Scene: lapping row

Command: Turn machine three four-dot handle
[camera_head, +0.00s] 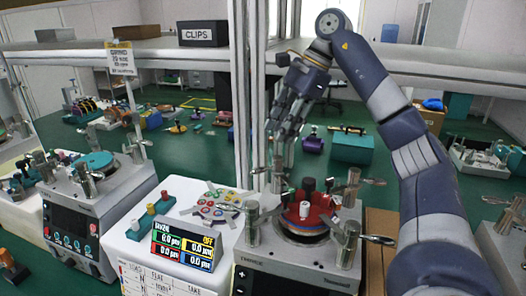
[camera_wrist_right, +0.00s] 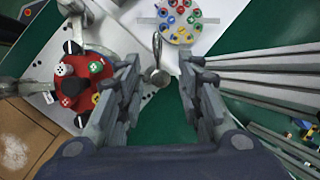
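The machine (camera_head: 297,272) with a red round plate (camera_head: 305,222) stands at the bottom middle of the head view; its nameplate is too small to read surely. Metal posts with lever handles surround the plate, including a right rear handle (camera_head: 372,182) and a right front handle (camera_head: 377,239). Dot marks on the handles are not readable. My right gripper (camera_head: 283,150) hangs above the machine's left rear side, pointing down. In the right wrist view, the gripper (camera_wrist_right: 160,65) is open, with a metal lever (camera_wrist_right: 157,60) showing between its fingers and the red plate (camera_wrist_right: 78,85) to the left. My left gripper is out of view.
A similar machine with a teal plate (camera_head: 93,163) stands at the left. Between them are a small display (camera_head: 183,245) and a round tray with coloured pieces (camera_head: 217,206). An upright frame post (camera_head: 240,90) rises close to my right gripper. A shelf (camera_head: 150,53) spans behind.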

